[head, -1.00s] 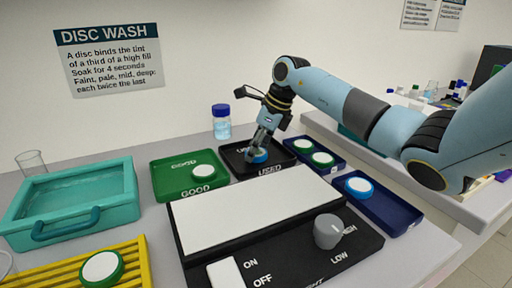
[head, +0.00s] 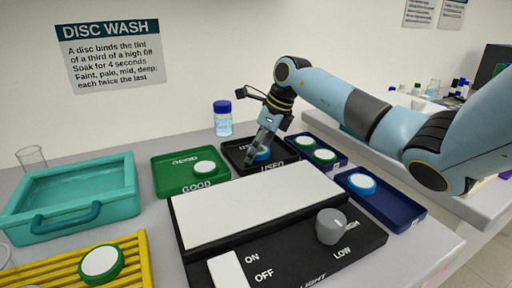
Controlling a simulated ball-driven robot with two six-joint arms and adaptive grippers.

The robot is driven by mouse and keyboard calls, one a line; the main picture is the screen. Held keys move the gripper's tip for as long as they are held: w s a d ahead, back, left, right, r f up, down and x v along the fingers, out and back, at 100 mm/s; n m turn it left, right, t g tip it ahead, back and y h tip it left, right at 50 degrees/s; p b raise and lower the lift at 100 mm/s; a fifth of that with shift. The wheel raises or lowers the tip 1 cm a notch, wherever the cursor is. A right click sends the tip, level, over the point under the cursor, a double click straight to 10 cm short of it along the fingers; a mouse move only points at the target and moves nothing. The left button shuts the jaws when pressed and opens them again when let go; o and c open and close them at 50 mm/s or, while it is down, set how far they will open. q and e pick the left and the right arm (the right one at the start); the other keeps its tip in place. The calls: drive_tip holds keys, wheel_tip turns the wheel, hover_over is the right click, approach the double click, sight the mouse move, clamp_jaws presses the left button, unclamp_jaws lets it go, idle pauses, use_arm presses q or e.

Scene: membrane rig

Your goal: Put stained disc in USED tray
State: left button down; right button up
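The black USED tray (head: 285,158) stands at the back middle. A disc with a blue rim (head: 263,154) is at this tray, mostly hidden by my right gripper. I cannot make out its face or any stain. My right gripper (head: 257,151) points down over the tray with its fingers at the disc. Whether the fingers are closed on it or apart cannot be made out. My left gripper is not in view.
A blue tray (head: 407,215) holds a blue-rimmed disc (head: 362,184). A light box (head: 250,208) lies in front, with a teal basin (head: 105,180), a yellow rack (head: 134,255) and a capped bottle (head: 223,120) around.

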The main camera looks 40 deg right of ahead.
drive_tip(key=shift+s+f, duration=0.15)
drive_tip(key=shift+f, duration=0.1)
drive_tip(key=shift+d+r+p, duration=0.1)
drive_tip(key=shift+r+p, duration=0.75)
drive_tip(key=b+v, duration=0.1)
drive_tip(key=v, duration=1)
drive_tip(key=shift+r, duration=0.45)
